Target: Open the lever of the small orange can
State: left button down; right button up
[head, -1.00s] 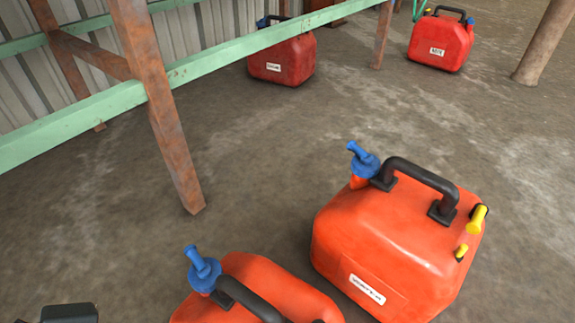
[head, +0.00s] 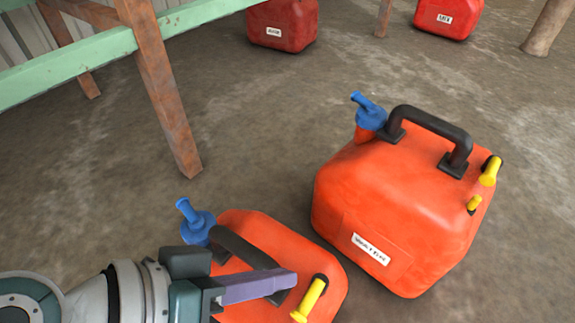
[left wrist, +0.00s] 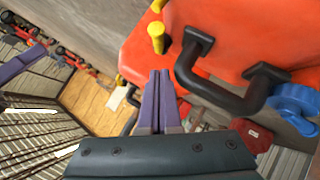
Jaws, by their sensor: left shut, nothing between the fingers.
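The small orange can (head: 259,233) stands at the bottom middle of the head view, with a black handle, a blue spout and a yellow lever (head: 310,298) at its right end. My left gripper (head: 292,281) reaches over this can from the left, across part of the handle, its purple fingers together and empty. In the left wrist view the shut fingers (left wrist: 158,74) point towards a yellow lever (left wrist: 156,36) beside a black handle on orange plastic. Contact cannot be told. Purple parts at that view's left edge (left wrist: 22,63) look like my right gripper; its opening is unclear.
A larger orange can (head: 385,215) with a label, blue spout and two yellow parts stands close by on the right. Red cans (head: 283,22) (head: 448,17) stand at the back. A rusty post (head: 162,100) and green rail are upper left. Bare floor lies between.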

aim_at(309, 295)
pick_arm(q)
jog(key=shift+s+d+f+b, duration=0.15)
jog(key=shift+d+f, duration=0.05)
jog(key=shift+f, duration=0.3)
jog(key=shift+s+d+f+b, duration=0.1)
jog(key=shift+d+f+b, duration=0.05)
jog(key=shift+f, duration=0.3)
jog(key=shift+s+d+f+b, duration=0.3)
jog(key=shift+s+f+b, duration=0.1)
jog(key=shift+f, duration=0.1)
pick_arm(e)
notch_tip(309, 295, down, 2)
jog(key=shift+f, duration=0.15)
pick_arm(q)
jog(key=shift+w+r, duration=0.1)
pick_arm(e)
jog(key=shift+r, duration=0.2)
pick_arm(q)
jog(key=shift+s+d+n+p, duration=0.1)
jog(key=shift+s+n+p, duration=0.1)
jog(key=shift+n+p, duration=0.15)
jog(key=shift+t, duration=0.3)
pick_arm(e)
jog(key=shift+w+a+r, duration=0.15)
jog(key=shift+r, duration=0.15)
